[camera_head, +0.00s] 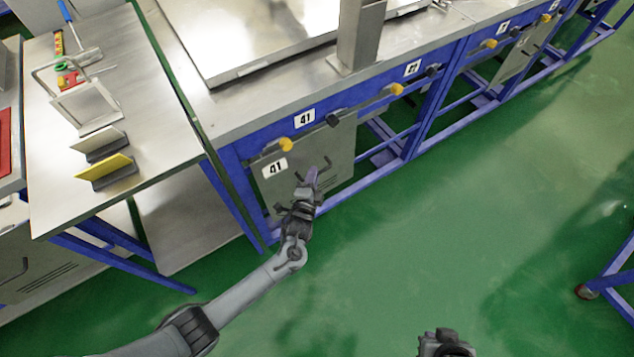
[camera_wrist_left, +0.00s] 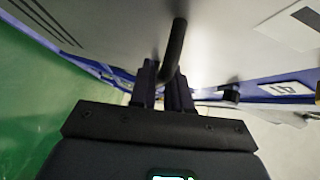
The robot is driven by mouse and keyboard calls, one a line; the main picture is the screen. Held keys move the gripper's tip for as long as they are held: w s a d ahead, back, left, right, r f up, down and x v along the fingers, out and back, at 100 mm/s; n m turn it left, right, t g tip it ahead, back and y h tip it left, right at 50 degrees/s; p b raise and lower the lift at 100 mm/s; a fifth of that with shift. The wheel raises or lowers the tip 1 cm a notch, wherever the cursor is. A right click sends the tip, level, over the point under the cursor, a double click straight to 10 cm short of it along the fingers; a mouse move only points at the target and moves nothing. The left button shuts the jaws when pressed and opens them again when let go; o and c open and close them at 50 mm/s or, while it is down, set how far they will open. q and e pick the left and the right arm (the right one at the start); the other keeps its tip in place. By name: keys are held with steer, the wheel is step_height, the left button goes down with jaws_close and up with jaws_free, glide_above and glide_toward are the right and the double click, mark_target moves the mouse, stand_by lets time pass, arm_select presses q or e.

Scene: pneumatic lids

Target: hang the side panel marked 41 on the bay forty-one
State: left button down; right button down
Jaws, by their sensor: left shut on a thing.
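The grey side panel (camera_head: 337,148) has a white label 41 near its top left corner. It stands upright at the front of bay forty-one, just under the blue rail that carries a 41 label (camera_head: 304,118). My left gripper (camera_head: 308,183) is at the panel's black bar handle. In the left wrist view the fingers (camera_wrist_left: 163,85) are shut on that handle (camera_wrist_left: 175,45), with the panel (camera_wrist_left: 120,30) close behind it. Whether the panel's top edge is seated on the rail I cannot tell. Part of my right arm's end (camera_head: 445,343) shows at the bottom edge; its jaws are unclear.
Yellow knobs (camera_head: 285,144) and black knobs (camera_head: 332,120) stick out along the rail. Bays farther right have open blue frames. The green floor (camera_head: 400,240) in front is clear.

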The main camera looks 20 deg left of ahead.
arm_select(q)
steer(key=shift+w+a+f+b, duration=0.6)
steer(key=shift+a+f+b, duration=0.1)
steer(key=shift+f+b, duration=0.05)
stand_by(0.5)
